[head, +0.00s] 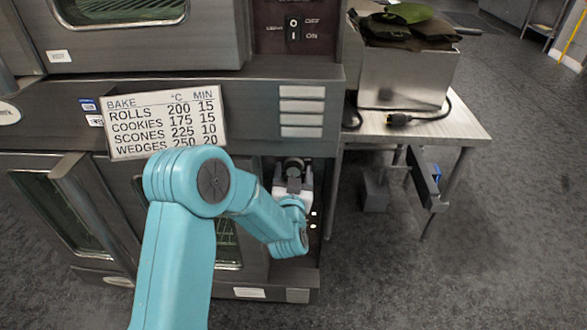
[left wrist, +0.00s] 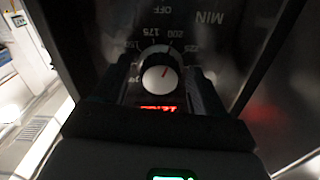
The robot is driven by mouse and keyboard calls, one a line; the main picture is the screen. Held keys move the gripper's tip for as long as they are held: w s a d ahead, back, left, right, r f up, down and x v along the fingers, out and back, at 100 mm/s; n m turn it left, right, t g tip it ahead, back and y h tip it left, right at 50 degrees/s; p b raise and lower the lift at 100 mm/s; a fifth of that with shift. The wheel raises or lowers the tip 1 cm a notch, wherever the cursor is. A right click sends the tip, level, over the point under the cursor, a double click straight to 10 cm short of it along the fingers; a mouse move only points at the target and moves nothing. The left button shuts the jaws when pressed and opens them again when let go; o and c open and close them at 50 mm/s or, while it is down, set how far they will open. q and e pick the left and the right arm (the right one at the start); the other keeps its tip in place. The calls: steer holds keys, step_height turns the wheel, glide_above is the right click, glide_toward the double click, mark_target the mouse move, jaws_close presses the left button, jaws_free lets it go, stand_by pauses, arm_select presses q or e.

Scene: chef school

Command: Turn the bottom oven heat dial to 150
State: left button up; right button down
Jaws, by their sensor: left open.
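The bottom oven heat dial (left wrist: 158,76) is a round knob with a pale face and a short red mark, in the middle of the left wrist view. The mark points up and slightly right, roughly toward 200; the exact setting is hard to read. My left gripper (left wrist: 163,83) is open, one dark finger on each side of the dial. I cannot tell if the fingers touch it. My right gripper is not in view.
A red lit display (left wrist: 158,108) is beside the dial. A bake chart (head: 165,120) is on the oven front. The upper oven's light switch (head: 293,29) is above. A metal table (head: 455,127) with a bin (head: 405,75) stands right of the oven; open floor lies beyond.

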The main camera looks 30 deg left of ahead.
arm_select(q)
steer(key=shift+s+r, duration=0.1)
steer(key=shift+r, duration=0.1)
steer(key=shift+f, duration=0.15)
steer(key=c, duration=1.1)
steer(key=shift+o, duration=0.2)
